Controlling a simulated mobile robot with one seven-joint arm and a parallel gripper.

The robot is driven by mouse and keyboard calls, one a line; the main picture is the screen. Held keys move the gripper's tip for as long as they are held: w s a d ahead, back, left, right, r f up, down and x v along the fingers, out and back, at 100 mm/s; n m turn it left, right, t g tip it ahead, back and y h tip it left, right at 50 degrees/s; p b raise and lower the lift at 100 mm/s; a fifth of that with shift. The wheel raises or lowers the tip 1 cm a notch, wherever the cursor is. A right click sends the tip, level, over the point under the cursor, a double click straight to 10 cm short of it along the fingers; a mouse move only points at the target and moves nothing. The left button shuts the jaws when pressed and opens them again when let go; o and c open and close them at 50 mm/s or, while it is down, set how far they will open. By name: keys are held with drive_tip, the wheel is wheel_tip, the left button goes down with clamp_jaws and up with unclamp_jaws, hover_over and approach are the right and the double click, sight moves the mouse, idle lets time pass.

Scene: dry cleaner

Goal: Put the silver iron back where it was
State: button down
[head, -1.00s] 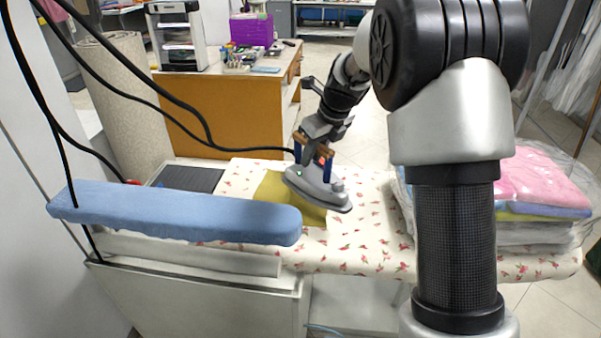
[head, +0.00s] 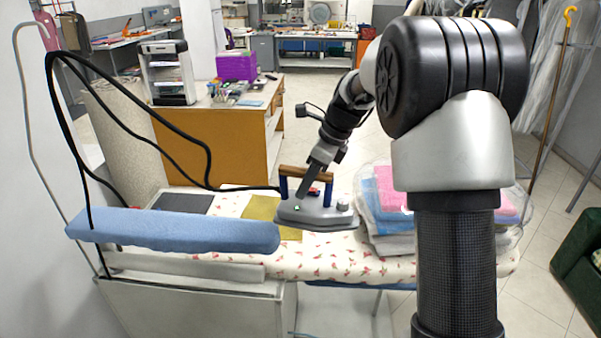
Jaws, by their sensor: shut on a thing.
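The silver iron (head: 316,213) has a wooden handle and a black cord running from its left end. My gripper (head: 310,184) is shut on the iron at its handle; the fingertips are partly hidden. The iron is about level, above the floral ironing board (head: 330,262), just right of a mustard-yellow cloth (head: 262,210). I cannot tell how far its sole is above the board. A dark flat rest plate (head: 183,203) lies at the board's left end, behind the blue padded sleeve board (head: 170,231). The plate is bare.
Bagged folded clothes (head: 385,205) stand on the board to the right of the iron. The black cord (head: 208,150) loops above the left side. An orange-fronted desk (head: 215,145) stands behind. A green object (head: 578,265) is at the right edge.

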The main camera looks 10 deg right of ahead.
sight(324, 221)
drive_tip(key=s+d+f+n+g, duration=0.1)
drive_tip(key=s+n, duration=0.2)
drive_tip(key=n, duration=0.1)
drive_tip(key=s+d+f+n+g, duration=0.1)
drive_tip(key=s+f+n+g, duration=0.1)
drive_tip(key=n, duration=0.2)
drive_tip(key=s+d+f+n+g, duration=0.1)
drive_tip(key=s+n, duration=0.2)
drive_tip(key=n, duration=0.1)
drive_tip(key=shift+s+f+n+g+h, duration=0.3)
drive_tip(key=shift+s+g, duration=0.05)
drive_tip(key=shift+g, duration=0.05)
drive_tip(key=s+d+f+n+g+h, duration=0.1)
drive_tip(key=s+d+f+n+h, duration=0.2)
drive_tip(key=n, duration=0.7)
drive_tip(key=s+f, duration=0.2)
drive_tip(key=s, duration=0.1)
drive_tip(key=shift+h+b, duration=0.3)
drive_tip(key=p, duration=0.3)
drive_tip(key=shift+s+f, duration=0.15)
drive_tip(key=shift+s, duration=0.15)
